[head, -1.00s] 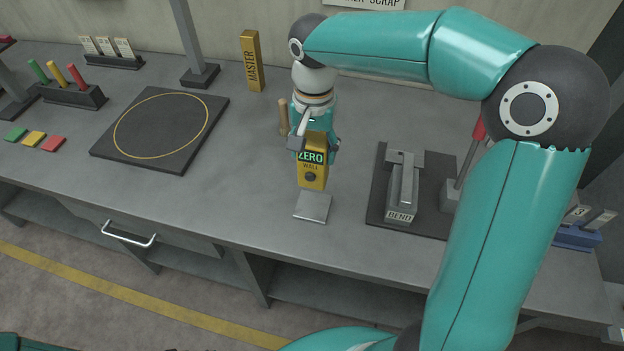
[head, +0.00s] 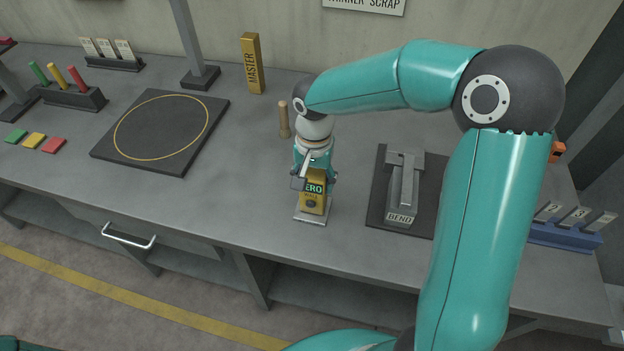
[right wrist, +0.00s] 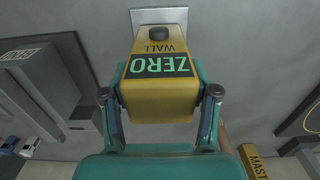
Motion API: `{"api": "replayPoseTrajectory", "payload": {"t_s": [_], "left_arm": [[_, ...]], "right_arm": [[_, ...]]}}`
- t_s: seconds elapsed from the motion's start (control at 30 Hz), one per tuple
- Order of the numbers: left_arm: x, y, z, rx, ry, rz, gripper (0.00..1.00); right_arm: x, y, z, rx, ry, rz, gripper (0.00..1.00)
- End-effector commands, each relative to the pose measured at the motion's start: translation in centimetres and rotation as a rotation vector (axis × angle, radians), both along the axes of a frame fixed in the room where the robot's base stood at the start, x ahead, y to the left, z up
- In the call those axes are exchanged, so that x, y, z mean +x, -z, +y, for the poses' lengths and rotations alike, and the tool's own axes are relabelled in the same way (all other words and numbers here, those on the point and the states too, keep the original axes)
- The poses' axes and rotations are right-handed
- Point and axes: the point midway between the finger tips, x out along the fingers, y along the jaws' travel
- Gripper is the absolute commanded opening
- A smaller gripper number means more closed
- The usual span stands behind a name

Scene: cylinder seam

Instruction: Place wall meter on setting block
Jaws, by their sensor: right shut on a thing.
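The wall meter (head: 313,199) is a yellow box with a dark display reading ZERO in green; it also fills the middle of the right wrist view (right wrist: 160,85). My right gripper (head: 314,180) is shut on it, one finger on each side. The setting block (head: 312,219) is a light grey metal plate near the bench's front edge. The meter is over the block and its lower end looks at or just above it; I cannot tell if they touch. The block's edge shows beyond the meter in the right wrist view (right wrist: 160,15). My left gripper is not in view.
A BEND fixture (head: 404,190) on a dark mat stands right of the block. A wooden peg (head: 284,119) and a yellow MASTER bar (head: 251,63) stand behind. A dark plate with a yellow ring (head: 160,160) lies left. Bench between it and the block is clear.

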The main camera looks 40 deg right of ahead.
Motion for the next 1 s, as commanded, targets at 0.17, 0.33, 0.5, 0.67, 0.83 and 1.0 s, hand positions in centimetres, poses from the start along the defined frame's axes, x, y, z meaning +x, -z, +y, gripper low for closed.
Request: {"api": "replayPoseTrajectory", "payload": {"t_s": [0.17,0.33,0.5,0.67,0.83,1.0], "left_arm": [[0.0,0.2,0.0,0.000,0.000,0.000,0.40],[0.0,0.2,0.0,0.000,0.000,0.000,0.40],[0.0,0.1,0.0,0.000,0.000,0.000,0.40],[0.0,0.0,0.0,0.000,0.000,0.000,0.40],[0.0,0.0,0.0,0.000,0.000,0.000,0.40],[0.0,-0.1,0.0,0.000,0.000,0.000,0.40]], "right_arm": [[0.0,0.1,0.0,0.000,0.000,0.000,0.76],[0.0,0.1,0.0,0.000,0.000,0.000,0.85],[0.0,0.1,0.0,0.000,0.000,0.000,0.85],[0.0,-0.5,0.0,0.000,0.000,-0.001,0.85],[0.1,-2.9,0.0,0.000,0.000,-0.005,0.85],[0.1,-6.4,0.0,0.001,-0.001,-0.006,0.85]]}}
